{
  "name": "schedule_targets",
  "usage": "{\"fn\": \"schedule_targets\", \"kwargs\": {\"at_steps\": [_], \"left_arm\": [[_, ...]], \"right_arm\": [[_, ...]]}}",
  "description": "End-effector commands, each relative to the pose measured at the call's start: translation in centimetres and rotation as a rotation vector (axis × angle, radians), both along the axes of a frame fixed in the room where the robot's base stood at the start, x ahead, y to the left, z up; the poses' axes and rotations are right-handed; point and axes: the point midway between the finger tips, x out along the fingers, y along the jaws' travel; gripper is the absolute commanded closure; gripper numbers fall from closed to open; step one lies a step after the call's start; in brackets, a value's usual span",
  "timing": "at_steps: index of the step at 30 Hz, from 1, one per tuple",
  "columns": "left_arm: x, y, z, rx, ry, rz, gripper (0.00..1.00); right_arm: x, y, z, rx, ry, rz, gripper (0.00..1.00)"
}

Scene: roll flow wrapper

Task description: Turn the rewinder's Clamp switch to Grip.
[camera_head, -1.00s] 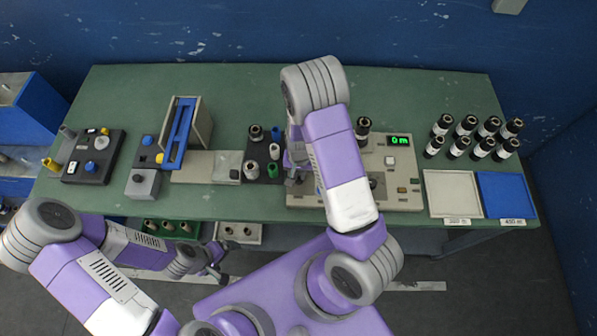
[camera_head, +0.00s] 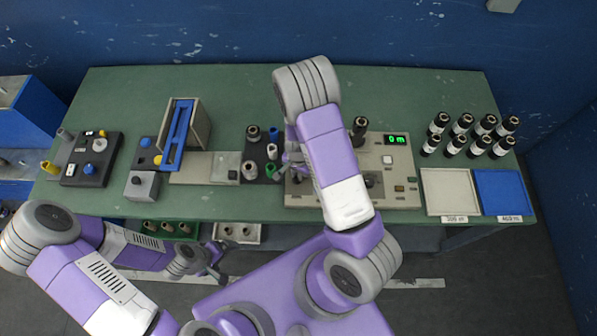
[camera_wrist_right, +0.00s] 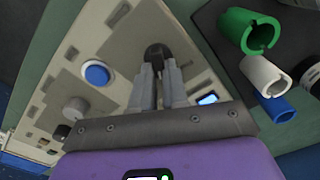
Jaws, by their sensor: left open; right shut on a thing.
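The rewinder (camera_head: 400,160) is a beige panel with a green "0 m" display, right of centre on the bench. My right gripper (camera_head: 288,168) is at its left end, partly hidden by my forearm. In the right wrist view my right gripper (camera_wrist_right: 159,72) is shut on a black knob (camera_wrist_right: 157,52) on the beige panel (camera_wrist_right: 118,88). I take this knob for the Clamp switch; its labels and setting cannot be read. My left gripper (camera_head: 217,276) is open and empty, low in front of the bench.
In the wrist view a blue button (camera_wrist_right: 97,73) and a grey knob (camera_wrist_right: 75,108) lie left of the fingers; a green sleeve (camera_wrist_right: 248,32) and white sleeve (camera_wrist_right: 262,74) stand right. Black rolls (camera_head: 460,122), a white tray (camera_head: 447,190) and a blue tray (camera_head: 502,190) are at the bench's right.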

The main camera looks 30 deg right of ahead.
Motion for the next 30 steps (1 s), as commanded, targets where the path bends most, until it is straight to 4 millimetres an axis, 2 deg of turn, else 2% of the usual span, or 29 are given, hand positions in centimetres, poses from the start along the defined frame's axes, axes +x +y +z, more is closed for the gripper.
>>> {"fn": "schedule_targets", "kwargs": {"at_steps": [7,8,12,13,23,30], "left_arm": [[0.0,0.0,0.0,0.000,0.000,0.000,0.07],[0.0,0.0,0.0,0.000,0.000,0.000,0.07],[0.0,0.0,0.0,0.000,0.000,0.000,0.07],[0.0,0.0,0.0,0.000,0.000,0.000,0.07],[0.0,0.0,0.1,0.000,0.000,0.000,0.07],[0.0,0.0,0.9,0.000,0.000,0.000,0.07]], "right_arm": [[0.0,0.0,0.0,0.000,-0.001,-0.001,1.00],[0.0,0.0,0.0,0.000,-0.001,-0.001,0.85],[0.0,0.0,0.0,0.000,-0.001,0.000,0.63],[0.0,0.0,0.0,0.000,-0.001,0.000,0.61],[0.1,0.0,0.5,0.000,-0.001,0.001,0.61],[0.2,0.1,4.4,0.001,-0.005,0.001,0.61]]}}
